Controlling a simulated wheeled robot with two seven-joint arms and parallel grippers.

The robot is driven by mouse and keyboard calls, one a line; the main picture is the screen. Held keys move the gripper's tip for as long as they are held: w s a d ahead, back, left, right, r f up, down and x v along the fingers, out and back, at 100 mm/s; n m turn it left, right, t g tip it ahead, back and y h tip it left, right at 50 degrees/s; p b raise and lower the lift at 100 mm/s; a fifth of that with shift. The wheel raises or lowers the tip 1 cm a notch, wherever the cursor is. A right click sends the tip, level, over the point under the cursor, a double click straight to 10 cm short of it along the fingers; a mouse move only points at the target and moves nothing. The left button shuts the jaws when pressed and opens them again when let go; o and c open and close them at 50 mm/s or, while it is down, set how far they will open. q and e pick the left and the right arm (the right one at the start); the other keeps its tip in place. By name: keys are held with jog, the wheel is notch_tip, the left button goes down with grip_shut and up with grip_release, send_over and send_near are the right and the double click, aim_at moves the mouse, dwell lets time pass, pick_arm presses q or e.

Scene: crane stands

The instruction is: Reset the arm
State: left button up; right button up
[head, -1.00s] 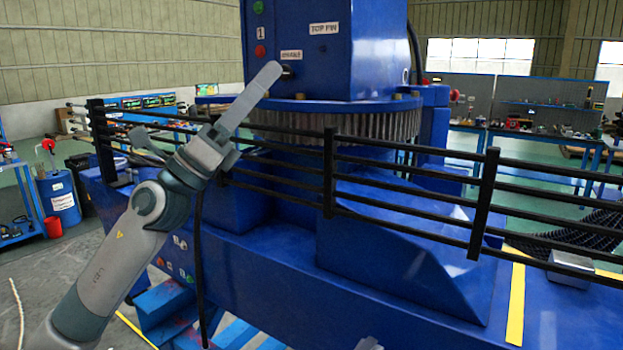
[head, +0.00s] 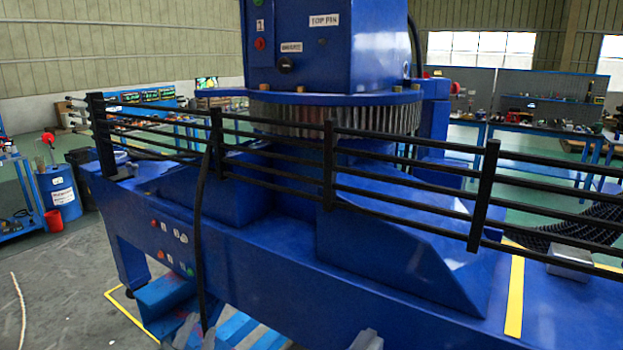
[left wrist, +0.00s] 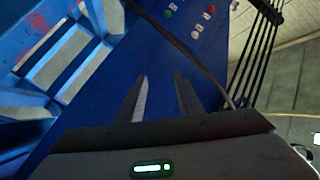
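My left gripper (head: 198,330) shows only as grey fingertips at the bottom of the head view, low in front of the blue crane stand (head: 265,275). In the left wrist view its two fingers (left wrist: 160,75) stand apart with nothing between them, so it is open and empty. Behind them are the stand's blue side and several small buttons (left wrist: 195,22). A small grey piece (head: 367,341) at the bottom middle of the head view may be part of my right arm; its gripper state is hidden.
A black railing (head: 329,165) runs along the stand's front edge. Behind it stands a blue control box (head: 325,45) with a black knob (head: 286,64) and a "TOP PIN" label. A black cable (head: 198,235) hangs over the railing.

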pick_arm(q)
jog(key=s+f+n+g, duration=0.4)
jog(key=s+f+g, duration=0.2)
jog(key=s+f, duration=1)
jog(key=s+f+n+g+h, duration=0.1)
jog(key=s+f+g, duration=0.35)
jog(key=s, duration=0.55)
jog(key=s+f+n+g, duration=0.1)
jog(key=s+f+g, duration=0.3)
jog(key=s, duration=0.5)
notch_tip(320, 180, down, 30)
jog(key=s, duration=0.2)
jog(key=s+a+f, duration=0.2)
jog(key=s+f, duration=1.5)
jog(key=s, duration=0.1)
jog(key=shift+a+g, duration=0.15)
jog(key=shift+g, duration=0.3)
jog(key=shift+f, duration=0.1)
